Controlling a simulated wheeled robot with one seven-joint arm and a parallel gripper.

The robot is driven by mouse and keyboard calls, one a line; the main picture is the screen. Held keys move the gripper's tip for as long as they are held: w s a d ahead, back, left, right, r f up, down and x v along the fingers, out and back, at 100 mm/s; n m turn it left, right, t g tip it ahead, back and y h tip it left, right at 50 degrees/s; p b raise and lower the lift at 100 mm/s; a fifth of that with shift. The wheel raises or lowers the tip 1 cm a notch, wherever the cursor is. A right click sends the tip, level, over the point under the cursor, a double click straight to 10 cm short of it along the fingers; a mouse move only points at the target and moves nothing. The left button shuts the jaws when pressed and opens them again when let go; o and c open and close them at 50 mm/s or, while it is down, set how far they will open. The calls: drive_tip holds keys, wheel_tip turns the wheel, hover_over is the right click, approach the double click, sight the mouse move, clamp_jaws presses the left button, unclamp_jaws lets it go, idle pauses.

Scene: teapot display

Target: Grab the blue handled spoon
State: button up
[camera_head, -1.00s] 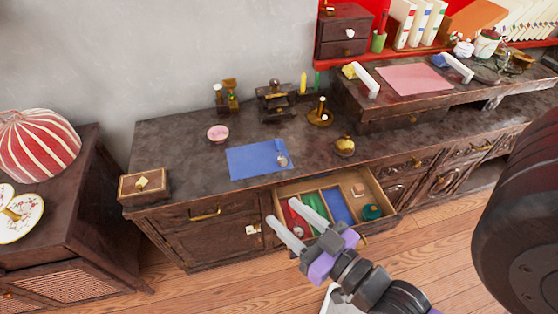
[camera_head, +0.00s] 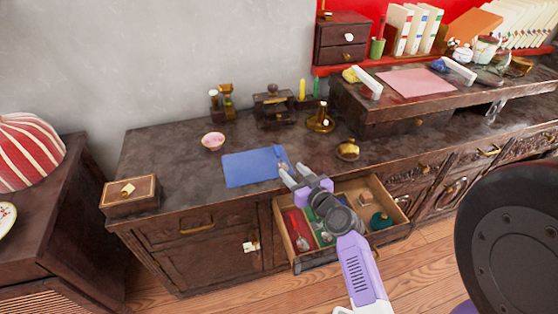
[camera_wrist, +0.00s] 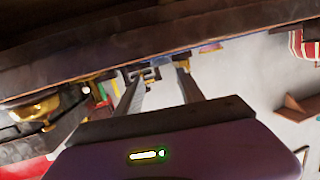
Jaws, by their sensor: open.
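A blue mat (camera_head: 249,168) lies on the dark cabinet top. A small spoon-like thing (camera_head: 282,160) with a bluish part lies at the mat's right edge; it is too small to tell fully. My gripper (camera_head: 293,172) is open just in front of it, low over the counter's front edge and above the open drawer. In the wrist view my two fingers (camera_wrist: 162,80) stand apart with nothing clearly held between them. The wrist view looks along the counter at a steep tilt, and I cannot make out the spoon there.
The open drawer (camera_head: 282,232) has a red compartment (camera_head: 295,226), a green one, and a teal pot (camera_head: 381,220). Behind are a pink bowl (camera_head: 213,141), a brass pot (camera_head: 347,149) and a brass candle holder (camera_head: 321,120). A wooden box (camera_head: 131,193) stands at left.

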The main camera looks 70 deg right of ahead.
sight(282, 163)
drive_tip(key=shift+p+x, duration=0.4)
drive_tip(key=shift+x, duration=3.5)
clamp_jaws()
